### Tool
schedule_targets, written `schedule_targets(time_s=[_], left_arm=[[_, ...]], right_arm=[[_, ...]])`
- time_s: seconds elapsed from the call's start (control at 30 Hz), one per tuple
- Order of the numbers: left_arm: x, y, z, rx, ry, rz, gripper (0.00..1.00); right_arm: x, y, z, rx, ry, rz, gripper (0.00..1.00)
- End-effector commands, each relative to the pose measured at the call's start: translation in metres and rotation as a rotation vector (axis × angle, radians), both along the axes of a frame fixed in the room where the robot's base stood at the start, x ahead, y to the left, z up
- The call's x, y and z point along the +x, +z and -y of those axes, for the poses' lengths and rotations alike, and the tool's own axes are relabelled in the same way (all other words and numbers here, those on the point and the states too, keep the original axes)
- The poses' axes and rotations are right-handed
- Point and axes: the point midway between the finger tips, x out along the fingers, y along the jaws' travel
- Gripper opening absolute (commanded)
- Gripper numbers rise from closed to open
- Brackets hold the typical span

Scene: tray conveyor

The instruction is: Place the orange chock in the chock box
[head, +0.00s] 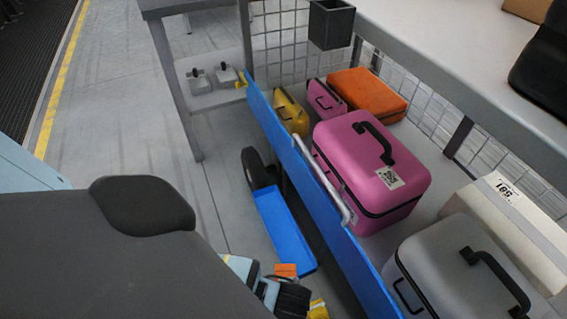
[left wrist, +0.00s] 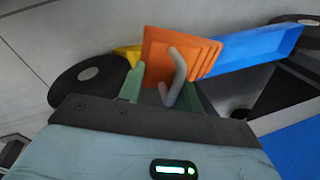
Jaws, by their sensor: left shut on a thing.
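The orange chock (head: 286,270) is a ridged wedge with a grey handle. It fills the middle of the left wrist view (left wrist: 160,58). My left gripper (left wrist: 165,88) is shut on it, with green fingers at either side of the handle. In the head view the gripper (head: 285,284) is small and partly hidden at the bottom. The chock box seems to be the long blue open trough (head: 283,226), empty where I see inside. The chock is at its near end; I cannot tell whether they touch. My right gripper is not in view.
A cart with a blue side panel (head: 318,192) and several suitcases, including a large pink one (head: 347,165), stands beside the trough. A black wheel (head: 252,168) is near its far end. A yellow piece (head: 318,309) lies below the chock. Open floor (head: 125,120) is at left.

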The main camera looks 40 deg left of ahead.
Motion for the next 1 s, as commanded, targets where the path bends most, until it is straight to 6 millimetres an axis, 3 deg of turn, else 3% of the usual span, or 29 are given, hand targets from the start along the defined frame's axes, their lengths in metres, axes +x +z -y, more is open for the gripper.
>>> schedule_targets(time_s=[0.17, 0.73, 1.0], left_arm=[[0.009, 0.0, -0.006, 0.001, 0.002, 0.005, 0.0], [0.104, -0.013, -0.073, 0.002, 0.004, 0.003, 0.0], [0.121, -0.013, -0.085, 0.0, 0.002, 0.002, 0.0]], right_arm=[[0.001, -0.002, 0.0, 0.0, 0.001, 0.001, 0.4], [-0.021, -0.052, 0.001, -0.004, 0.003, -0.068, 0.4], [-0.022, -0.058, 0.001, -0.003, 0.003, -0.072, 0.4]])
